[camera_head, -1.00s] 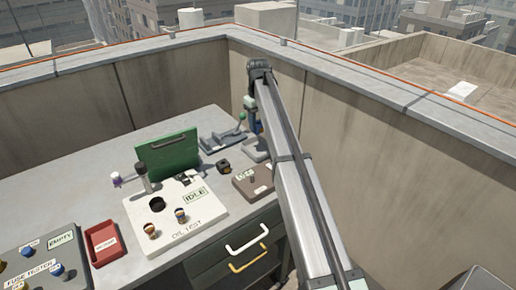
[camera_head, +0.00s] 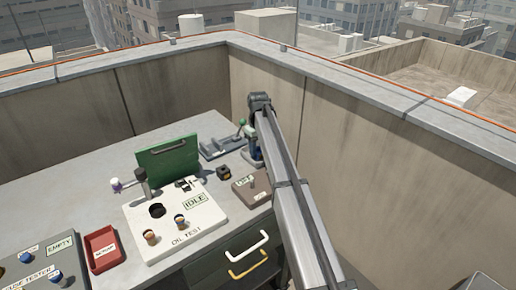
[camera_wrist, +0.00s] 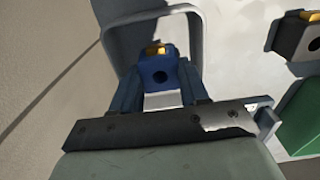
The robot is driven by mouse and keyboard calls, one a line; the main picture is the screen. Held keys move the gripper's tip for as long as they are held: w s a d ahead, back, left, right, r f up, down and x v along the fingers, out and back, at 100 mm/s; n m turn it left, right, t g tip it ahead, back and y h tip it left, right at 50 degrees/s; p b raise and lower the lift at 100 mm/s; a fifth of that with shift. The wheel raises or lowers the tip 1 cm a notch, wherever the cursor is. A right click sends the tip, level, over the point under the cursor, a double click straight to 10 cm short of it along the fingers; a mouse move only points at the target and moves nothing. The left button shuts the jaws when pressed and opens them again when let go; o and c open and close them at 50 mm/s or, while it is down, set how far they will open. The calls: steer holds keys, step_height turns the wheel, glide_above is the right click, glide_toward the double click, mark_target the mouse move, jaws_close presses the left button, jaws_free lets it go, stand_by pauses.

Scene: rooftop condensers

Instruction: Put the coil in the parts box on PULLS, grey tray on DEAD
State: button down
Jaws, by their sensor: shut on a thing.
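My gripper (camera_head: 252,158) is at the far right corner of the bench, by the wall; the arm partly hides it. In the wrist view my gripper (camera_wrist: 160,85) is shut on a blue coil (camera_wrist: 157,73) with a dark round hole and a yellow top. Beyond the coil is a grey surface with a raised, arch-like rim (camera_wrist: 190,12); I cannot tell whether the coil touches it. A dark coil-like block (camera_head: 223,172) with yellow on it stands on the bench, left of the gripper. No label reading PULLS or DEAD is legible.
A grey fixture with a green-knobbed lever (camera_head: 222,146) stands close left of the gripper. A brown labelled box (camera_head: 246,198) is in front. The white OIL TEST panel (camera_head: 150,213), green board (camera_head: 168,158) and red tray (camera_head: 103,247) are further left. Concrete walls close the corner.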

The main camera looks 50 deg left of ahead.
steer(key=c, duration=0.6)
jaws_free()
steer(key=shift+f, duration=0.15)
steer(key=shift+o, duration=0.2)
step_height(320, 180, up, 12)
steer(key=shift+r, duration=0.2)
